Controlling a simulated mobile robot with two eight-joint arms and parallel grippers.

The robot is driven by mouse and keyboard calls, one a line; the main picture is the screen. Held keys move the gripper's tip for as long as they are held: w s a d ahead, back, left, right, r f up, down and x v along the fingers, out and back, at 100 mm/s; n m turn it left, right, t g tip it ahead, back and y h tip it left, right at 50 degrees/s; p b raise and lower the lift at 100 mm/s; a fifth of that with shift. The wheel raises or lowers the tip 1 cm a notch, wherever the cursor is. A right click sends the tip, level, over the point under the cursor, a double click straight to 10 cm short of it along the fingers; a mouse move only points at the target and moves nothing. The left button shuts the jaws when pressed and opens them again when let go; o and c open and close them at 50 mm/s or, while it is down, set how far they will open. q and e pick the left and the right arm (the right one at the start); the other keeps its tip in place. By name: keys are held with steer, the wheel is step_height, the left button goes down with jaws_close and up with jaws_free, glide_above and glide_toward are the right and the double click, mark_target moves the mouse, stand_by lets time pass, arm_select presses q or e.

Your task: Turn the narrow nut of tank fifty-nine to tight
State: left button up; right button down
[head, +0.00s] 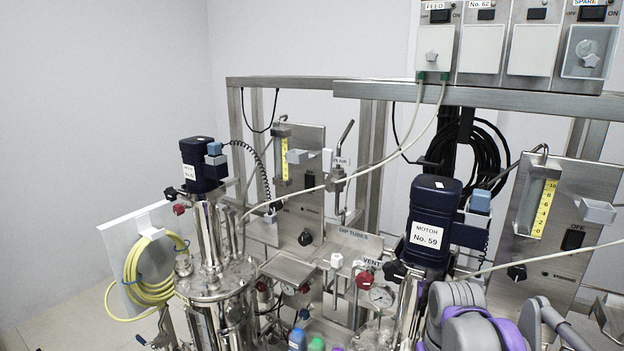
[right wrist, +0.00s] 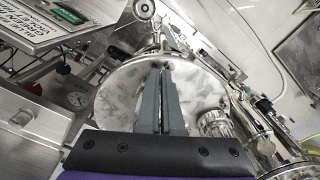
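The dark blue motor (head: 434,220), labelled MOTOR No. 59, stands at the right of the head view. The tank below it is mostly hidden by my right arm and the picture edge. In the right wrist view, a round steel lid (right wrist: 120,85) lies under my right gripper (right wrist: 163,70). Its two grey fingers lie almost together over the lid, with only a thin slit between them and nothing visibly held. A ribbed steel fitting (right wrist: 215,125) stands at the lid's right side. I cannot make out which part is the narrow nut. My left gripper is not in view.
A second tank with a blue motor (head: 203,166) and a yellow hose (head: 140,270) stand at the left. Steel frames and switch boxes (head: 434,48) stand behind.

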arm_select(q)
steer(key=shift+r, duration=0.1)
arm_select(e)
steer(key=shift+w+a, duration=0.1)
steer(key=shift+a, duration=0.1)
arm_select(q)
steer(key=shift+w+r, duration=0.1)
arm_select(e)
steer(key=shift+s+a, duration=0.2)
steer(key=shift+s, duration=0.1)
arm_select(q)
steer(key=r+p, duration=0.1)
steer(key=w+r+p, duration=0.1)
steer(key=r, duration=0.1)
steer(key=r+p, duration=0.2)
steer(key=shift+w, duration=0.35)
arm_select(e)
step_height(320, 180, up, 6)
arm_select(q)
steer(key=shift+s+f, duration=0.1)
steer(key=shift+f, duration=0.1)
arm_select(e)
steer(key=shift+d, duration=0.15)
